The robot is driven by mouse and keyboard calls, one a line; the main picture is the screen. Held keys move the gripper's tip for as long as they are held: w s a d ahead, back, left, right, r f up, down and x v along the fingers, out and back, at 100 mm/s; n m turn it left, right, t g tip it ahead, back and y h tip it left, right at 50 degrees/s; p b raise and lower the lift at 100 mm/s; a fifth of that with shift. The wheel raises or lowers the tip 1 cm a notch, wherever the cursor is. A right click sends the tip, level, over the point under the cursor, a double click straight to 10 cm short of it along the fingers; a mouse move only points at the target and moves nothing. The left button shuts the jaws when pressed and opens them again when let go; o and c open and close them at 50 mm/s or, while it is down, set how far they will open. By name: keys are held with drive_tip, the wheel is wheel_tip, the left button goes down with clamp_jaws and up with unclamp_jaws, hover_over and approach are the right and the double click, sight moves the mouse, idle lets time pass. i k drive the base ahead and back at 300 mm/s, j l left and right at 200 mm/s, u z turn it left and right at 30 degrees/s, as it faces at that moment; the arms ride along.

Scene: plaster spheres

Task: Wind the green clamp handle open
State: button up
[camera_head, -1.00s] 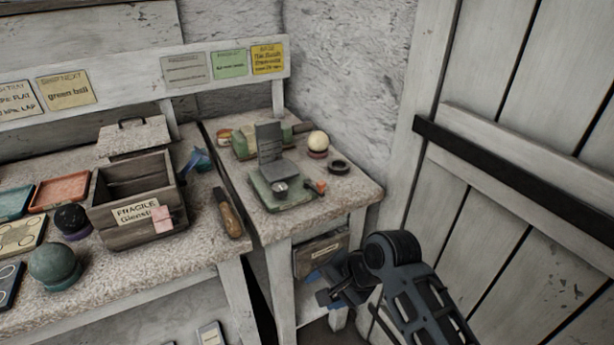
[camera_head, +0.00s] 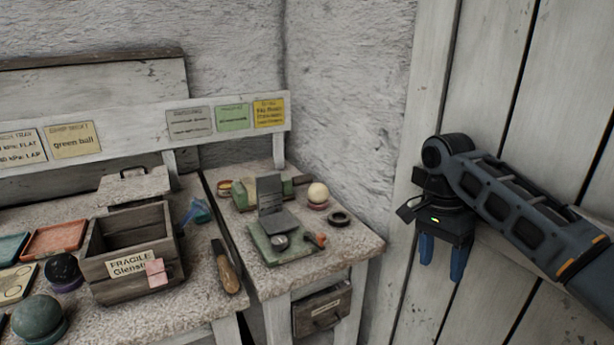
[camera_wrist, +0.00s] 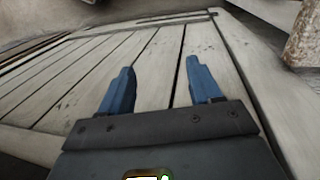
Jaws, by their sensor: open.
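A green-based device (camera_head: 284,254) with an upright grey plate (camera_head: 270,194) and a small round metal part stands on the small right-hand bench. A short orange-red knob or handle (camera_head: 317,239) sticks out at its right. Behind it lies a green block-shaped tool (camera_head: 243,198). I cannot tell which of these is the green clamp, and no green handle shows clearly. My gripper (camera_head: 441,262) is open and empty, fingers pointing down, right of the bench and apart from it. The wrist view shows both blue fingers (camera_wrist: 158,68) spread with nothing between them.
A cream ball (camera_head: 318,193) on a stand and a dark ring (camera_head: 339,219) sit near the device. The left bench holds a wooden crate (camera_head: 132,262), trays and a wooden-handled tool (camera_head: 229,273). A plank door (camera_head: 544,110) stands behind my arm.

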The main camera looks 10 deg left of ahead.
sight(306, 178)
drive_tip(key=i+j, duration=1.65)
